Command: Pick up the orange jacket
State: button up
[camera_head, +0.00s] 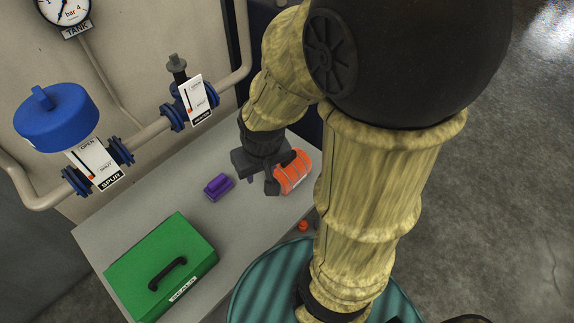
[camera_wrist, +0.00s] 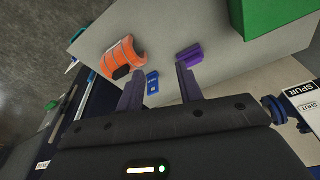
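The orange jacket (camera_head: 293,174) is a short, rounded orange piece with pale bands, lying on the grey bench top near its right edge. In the wrist view the jacket (camera_wrist: 124,52) lies up and left of my fingertips, with a dark patch on its near end. My gripper (camera_head: 261,184) is just left of the jacket in the head view, partly overlapping it. In the wrist view the two fingers (camera_wrist: 157,78) are apart, with no jacket between them. I cannot tell whether a finger touches the jacket.
A purple block (camera_head: 218,186) lies left of the gripper. A green box with a black handle (camera_head: 165,255) stands at the bench's front. A blue-capped valve (camera_head: 58,117) and pipes line the wall. A small blue piece (camera_wrist: 152,82) shows between the fingers.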

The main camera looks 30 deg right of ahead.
jog(key=o, duration=0.3)
jog(key=shift+s, duration=0.15)
jog(key=o, duration=0.4)
jog(key=shift+r, duration=0.15)
jog(key=o, duration=0.5)
jog(key=w+p, duration=0.1)
jog(key=w, duration=0.1)
jog(key=w+r+m+t+p, duration=0.1)
jog(key=w+p, duration=0.1)
jog(key=w, duration=0.1)
jog(key=w+m+p, duration=0.1)
jog(key=w, duration=0.2)
jog(key=shift+w+d+r+t+y, duration=0.1)
jog(key=shift+w+r+t+y, duration=0.05)
jog(key=shift+r+t+y, duration=0.2)
jog(key=shift+c, duration=0.2)
jog(key=m+g+p, duration=0.4)
jog(key=m+p, duration=0.7)
jog(key=m, duration=0.1)
send_over(288, 166)
jog(key=d, duration=0.1)
jog(key=f, duration=0.4)
jog(key=shift+w, duration=0.4)
notch_tip(288, 166, down, 12)
jog(key=shift+f, duration=0.1)
